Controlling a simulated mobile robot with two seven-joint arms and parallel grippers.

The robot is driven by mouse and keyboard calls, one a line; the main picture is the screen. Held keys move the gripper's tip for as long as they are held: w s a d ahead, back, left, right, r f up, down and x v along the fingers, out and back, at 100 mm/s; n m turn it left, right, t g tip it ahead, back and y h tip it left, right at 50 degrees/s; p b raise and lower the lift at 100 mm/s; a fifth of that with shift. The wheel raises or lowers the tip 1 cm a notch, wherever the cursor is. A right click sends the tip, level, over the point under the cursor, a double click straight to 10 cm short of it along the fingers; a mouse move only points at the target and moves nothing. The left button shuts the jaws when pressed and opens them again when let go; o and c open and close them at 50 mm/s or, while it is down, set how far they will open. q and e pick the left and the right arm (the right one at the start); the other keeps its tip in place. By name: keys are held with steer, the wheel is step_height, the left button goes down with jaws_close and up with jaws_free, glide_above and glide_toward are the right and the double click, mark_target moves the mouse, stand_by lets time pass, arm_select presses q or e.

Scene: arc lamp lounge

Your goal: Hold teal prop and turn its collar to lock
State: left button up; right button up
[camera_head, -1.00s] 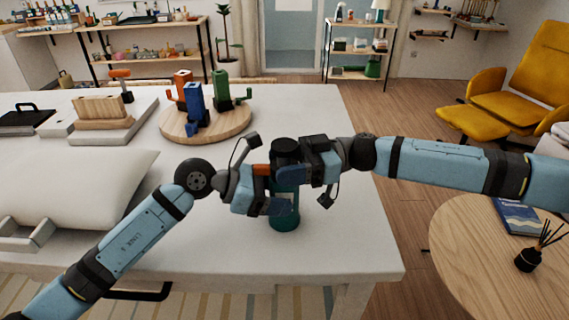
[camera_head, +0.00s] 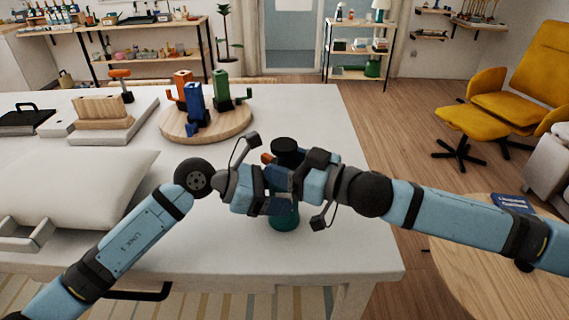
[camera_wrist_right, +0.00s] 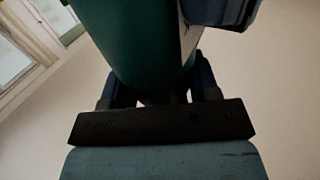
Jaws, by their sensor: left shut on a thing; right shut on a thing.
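The teal prop (camera_head: 285,222) stands upright near the front right of the white table, with a black top (camera_head: 285,145) and a small orange piece (camera_head: 267,158) beside it. My left gripper (camera_head: 279,195) is shut on the teal body from the left. My right gripper (camera_head: 297,170) is shut on the prop's upper part, just under the black top; the two grippers hide most of the middle. In the right wrist view, the teal body (camera_wrist_right: 135,40) fills the top between the dark fingers (camera_wrist_right: 160,88). The exact finger contact on the collar is hidden.
A round wooden board (camera_head: 205,135) with orange, blue and green props stands behind. A white cushion (camera_head: 80,185) lies at the left. The table's right edge is close to the prop; a round wooden side table (camera_head: 480,265) stands beyond it.

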steer(key=m+t+h, duration=0.2)
steer(key=t+h, duration=0.1)
steer(key=m+t+h, duration=0.2)
steer(key=m+t, duration=0.1)
steer(key=shift+s+a+m+t+h, duration=0.1)
steer(key=shift+a+m+t+h, duration=0.05)
steer(key=shift+m+t+h, duration=0.2)
steer(key=shift+r+m+t+h, duration=0.1)
steer(key=shift+m+t+h, duration=0.5)
steer(key=shift+m+h, duration=0.5)
steer(key=shift+m+t+h, duration=0.55)
steer(key=shift+m+h, duration=0.1)
steer(key=shift+h, duration=1.1)
steer(key=o, duration=0.9)
steer(key=shift+y, duration=0.4)
